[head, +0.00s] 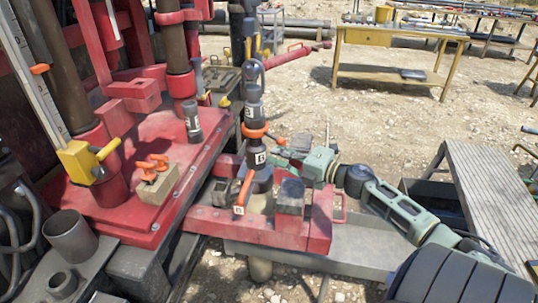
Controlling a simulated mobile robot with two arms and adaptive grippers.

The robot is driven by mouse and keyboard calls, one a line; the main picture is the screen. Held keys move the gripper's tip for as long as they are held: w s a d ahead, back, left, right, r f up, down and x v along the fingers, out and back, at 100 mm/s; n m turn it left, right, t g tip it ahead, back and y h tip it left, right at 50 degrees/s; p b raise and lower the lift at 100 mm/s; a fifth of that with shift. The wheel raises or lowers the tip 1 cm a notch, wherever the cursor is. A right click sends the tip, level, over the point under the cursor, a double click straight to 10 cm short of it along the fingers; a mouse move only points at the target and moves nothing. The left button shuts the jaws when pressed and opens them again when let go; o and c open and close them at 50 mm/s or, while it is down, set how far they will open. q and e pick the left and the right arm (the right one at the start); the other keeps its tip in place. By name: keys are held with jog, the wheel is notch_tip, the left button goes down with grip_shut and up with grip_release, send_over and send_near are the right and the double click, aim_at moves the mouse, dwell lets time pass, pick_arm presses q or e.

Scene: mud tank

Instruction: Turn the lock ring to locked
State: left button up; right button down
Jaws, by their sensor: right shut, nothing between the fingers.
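A dark upright tool stack (257,100) stands on the red base at the centre of the head view. An orange ring (255,131) with a short tab on its right side goes around the stack; I take it to be the lock ring. Whether it is locked cannot be read. My right gripper (284,150) reaches in from the right, shut and empty, with its fingertips close to the stack, just below the ring's tab. Contact cannot be told at this size. My left gripper is not in view.
An orange lever (244,189) slants down in front of the stack. A dark block (291,196) stands on the red base (318,220). A red rig with columns (182,80) fills the left. A yellow table (395,62) stands behind; open gravel lies between.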

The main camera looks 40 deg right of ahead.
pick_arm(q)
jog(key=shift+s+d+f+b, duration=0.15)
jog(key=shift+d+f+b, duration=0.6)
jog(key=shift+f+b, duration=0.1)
pick_arm(e)
jog(key=d, duration=0.7)
jog(key=shift+d, duration=0.3)
